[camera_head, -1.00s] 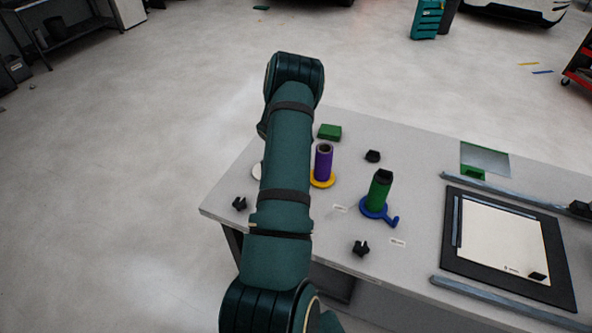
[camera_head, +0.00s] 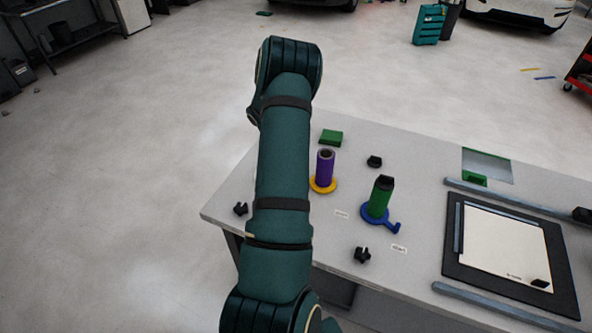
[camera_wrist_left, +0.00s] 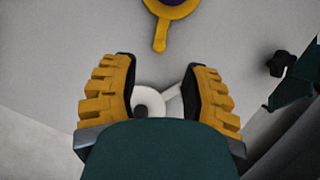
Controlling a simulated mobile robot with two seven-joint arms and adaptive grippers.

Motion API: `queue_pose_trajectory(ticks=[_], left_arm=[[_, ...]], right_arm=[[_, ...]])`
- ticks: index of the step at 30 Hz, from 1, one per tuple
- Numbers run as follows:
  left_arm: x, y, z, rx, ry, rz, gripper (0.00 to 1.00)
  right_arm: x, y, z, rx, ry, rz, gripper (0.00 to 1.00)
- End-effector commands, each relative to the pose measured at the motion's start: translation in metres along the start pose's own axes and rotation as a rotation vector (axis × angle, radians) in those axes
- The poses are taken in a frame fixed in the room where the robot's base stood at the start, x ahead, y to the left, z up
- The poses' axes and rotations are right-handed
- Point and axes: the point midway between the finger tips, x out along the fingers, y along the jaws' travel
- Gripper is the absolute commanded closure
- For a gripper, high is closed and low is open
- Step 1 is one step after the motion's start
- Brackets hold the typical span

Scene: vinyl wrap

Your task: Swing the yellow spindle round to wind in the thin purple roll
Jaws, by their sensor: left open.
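The thin purple roll (camera_head: 325,167) stands upright on the round yellow spindle (camera_head: 331,187) on the table. In the left wrist view, the yellow spindle (camera_wrist_left: 178,9) is cut by the top edge. Its yellow handle (camera_wrist_left: 160,36) points down towards my left gripper (camera_wrist_left: 160,70). The gripper is open, its two yellow-padded fingers apart and short of that handle. A white disc with an arm (camera_wrist_left: 146,97) shows between the fingers; I see no contact. In the head view my left arm hides the gripper. My right gripper is not in view.
A green roll (camera_head: 379,197) stands on a blue spindle (camera_head: 374,216) right of the purple roll. Black clips (camera_head: 362,255), a green block (camera_head: 331,137) and a black-framed panel (camera_head: 507,250) lie on the table (camera_head: 415,165).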

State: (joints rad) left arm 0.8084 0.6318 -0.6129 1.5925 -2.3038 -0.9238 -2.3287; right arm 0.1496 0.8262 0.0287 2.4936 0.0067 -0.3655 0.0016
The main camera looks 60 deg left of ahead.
Motion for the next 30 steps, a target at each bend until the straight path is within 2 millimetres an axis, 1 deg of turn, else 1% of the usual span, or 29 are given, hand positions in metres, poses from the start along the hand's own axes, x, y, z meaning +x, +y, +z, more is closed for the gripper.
queue_pose_trajectory(ticks=[1, 3, 6, 9, 13, 30], left_arm=[[-0.01, 0.0, 0.001, 0.0, 0.0, 0.003, 0.54], [-0.021, 0.0, 0.001, 0.0, -0.001, 0.001, 0.54], [-0.032, 0.0, 0.001, 0.001, -0.001, 0.001, 0.54], [-0.038, 0.0, 0.001, 0.001, 0.0, -0.001, 0.54], [-0.041, 0.0, 0.001, 0.0, 0.0, -0.001, 0.54], [-0.041, 0.0, 0.001, 0.0, -0.001, -0.001, 0.54]], right_arm=[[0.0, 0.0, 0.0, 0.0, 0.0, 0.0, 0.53], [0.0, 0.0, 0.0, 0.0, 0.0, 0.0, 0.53], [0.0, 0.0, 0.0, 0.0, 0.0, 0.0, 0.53], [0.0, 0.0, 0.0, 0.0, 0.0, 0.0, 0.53], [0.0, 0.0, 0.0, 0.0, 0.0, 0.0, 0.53], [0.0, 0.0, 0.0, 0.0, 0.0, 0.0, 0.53]])
